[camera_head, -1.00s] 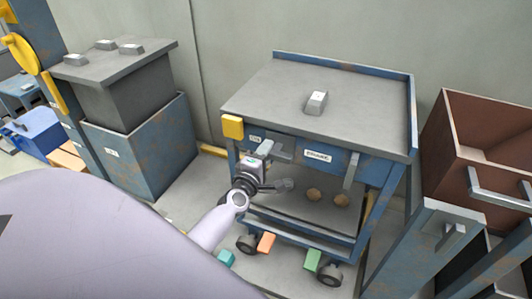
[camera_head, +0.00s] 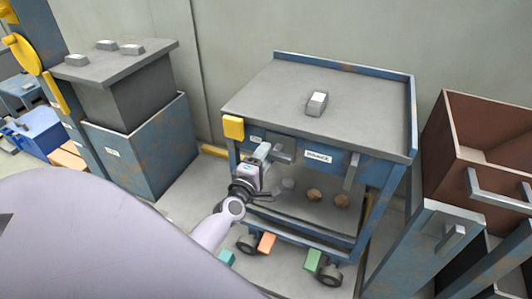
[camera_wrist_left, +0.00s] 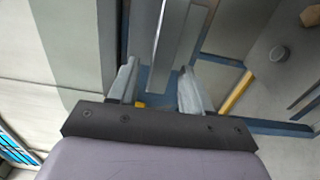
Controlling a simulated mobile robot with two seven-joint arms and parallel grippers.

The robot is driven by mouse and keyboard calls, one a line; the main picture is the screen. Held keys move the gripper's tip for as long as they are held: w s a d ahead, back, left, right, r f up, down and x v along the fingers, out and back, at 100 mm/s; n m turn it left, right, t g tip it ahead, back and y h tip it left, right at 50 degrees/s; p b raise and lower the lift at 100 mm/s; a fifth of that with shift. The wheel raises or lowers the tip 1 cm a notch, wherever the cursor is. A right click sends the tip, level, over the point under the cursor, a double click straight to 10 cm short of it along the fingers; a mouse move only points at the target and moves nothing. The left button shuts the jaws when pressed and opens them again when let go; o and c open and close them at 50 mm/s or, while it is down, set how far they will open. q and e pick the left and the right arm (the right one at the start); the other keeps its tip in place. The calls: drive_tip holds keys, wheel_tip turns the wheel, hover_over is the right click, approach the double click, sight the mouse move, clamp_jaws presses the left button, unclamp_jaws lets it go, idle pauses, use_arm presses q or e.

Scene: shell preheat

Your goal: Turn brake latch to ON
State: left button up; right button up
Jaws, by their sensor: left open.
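The blue cart (camera_head: 385,145) has a label reading "BRAKE" (camera_head: 317,156) on its front, and a smaller label to the left, too small to read surely. A grey latch handle (camera_head: 283,154) sticks out between the labels. My left gripper (camera_head: 262,168) is at the cart's front, just left of and below this handle, partly hiding that area. In the left wrist view my left gripper (camera_wrist_left: 158,82) is open, with a long grey bar (camera_wrist_left: 172,45) ahead of and between its fingers. I cannot tell whether they touch. My right gripper is not in view.
A grey block (camera_head: 317,102) lies on the cart top. A second grey handle (camera_head: 350,170) hangs on the cart front at right. Brown round objects (camera_head: 314,195) sit on the lower shelf. A brown bin (camera_head: 470,135) stands right; a blue-grey cabinet (camera_head: 145,145) stands left.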

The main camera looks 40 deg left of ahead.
use_arm(q)
drive_tip(key=shift+v, duration=2.5)
drive_tip(key=s+d+f+m+g+h, duration=0.4)
drive_tip(key=s+d+m, duration=0.45)
drive_tip(key=m, duration=0.35)
drive_tip(key=s+d+f+m+g+h, duration=0.3)
drive_tip(key=s+d+f+m, duration=0.2)
drive_tip(key=s+d+m, duration=0.45)
drive_tip(key=a+r+m+p, duration=0.2)
drive_tip(key=a+r+p, duration=0.1)
drive_tip(key=r+p, duration=1.2)
drive_tip(key=p, duration=0.3)
drive_tip(key=shift+s, duration=0.25)
